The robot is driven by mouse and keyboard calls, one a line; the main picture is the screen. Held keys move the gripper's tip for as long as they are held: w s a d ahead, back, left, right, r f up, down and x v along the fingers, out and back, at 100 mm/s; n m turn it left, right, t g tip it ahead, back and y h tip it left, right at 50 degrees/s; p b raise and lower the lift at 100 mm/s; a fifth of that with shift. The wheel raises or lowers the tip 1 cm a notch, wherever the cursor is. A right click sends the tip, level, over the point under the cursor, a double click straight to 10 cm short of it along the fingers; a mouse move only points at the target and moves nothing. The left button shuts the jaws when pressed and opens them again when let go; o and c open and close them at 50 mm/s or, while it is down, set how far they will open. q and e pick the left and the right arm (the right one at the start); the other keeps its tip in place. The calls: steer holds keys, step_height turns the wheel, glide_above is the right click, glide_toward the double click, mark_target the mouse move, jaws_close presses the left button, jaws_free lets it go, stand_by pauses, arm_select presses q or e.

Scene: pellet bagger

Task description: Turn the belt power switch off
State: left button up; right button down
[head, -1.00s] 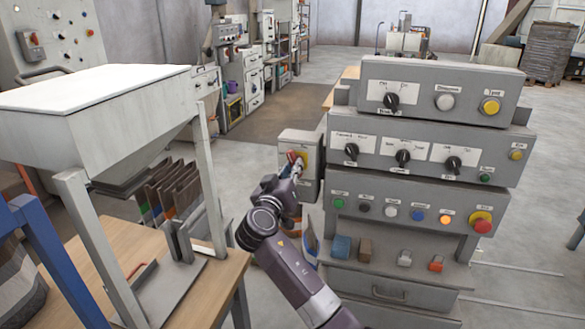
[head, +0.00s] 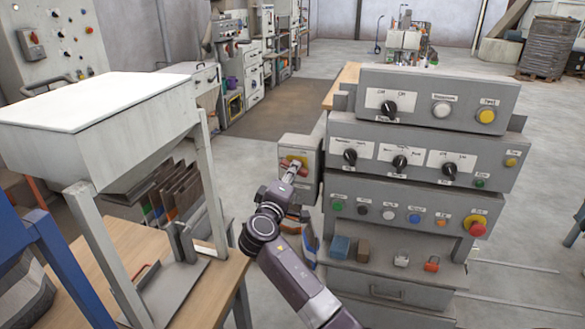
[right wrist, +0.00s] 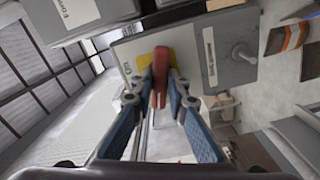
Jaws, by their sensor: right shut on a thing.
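The belt power switch is a grey box (head: 309,166) on the left side of the control console, with a yellow plate (head: 296,158) and a red handle. In the right wrist view the red handle (right wrist: 160,72) stands between the fingers, in front of the yellow plate (right wrist: 146,61). My right gripper (head: 291,173) is at the front of the box, and its fingertips (right wrist: 160,94) are closed on the handle from both sides. In the head view the gripper hides most of the handle. My left gripper is not in view.
The grey console (head: 428,150) with knobs and buttons stands just right of the switch box. A hopper on a stand (head: 110,110) and a wooden table (head: 215,285) are at the left. Open floor (head: 250,160) lies behind the arm.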

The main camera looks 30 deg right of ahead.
steer(key=n+p, duration=0.1)
steer(key=n, duration=0.2)
steer(key=shift+r+p, duration=0.15)
steer(key=shift+p, duration=0.25)
steer(key=shift+n, duration=0.5)
steer(key=c, duration=1.9)
jaws_free()
steer(key=shift+f, duration=0.2)
steer(key=v, duration=1.1)
steer(key=shift+s+a, duration=0.3)
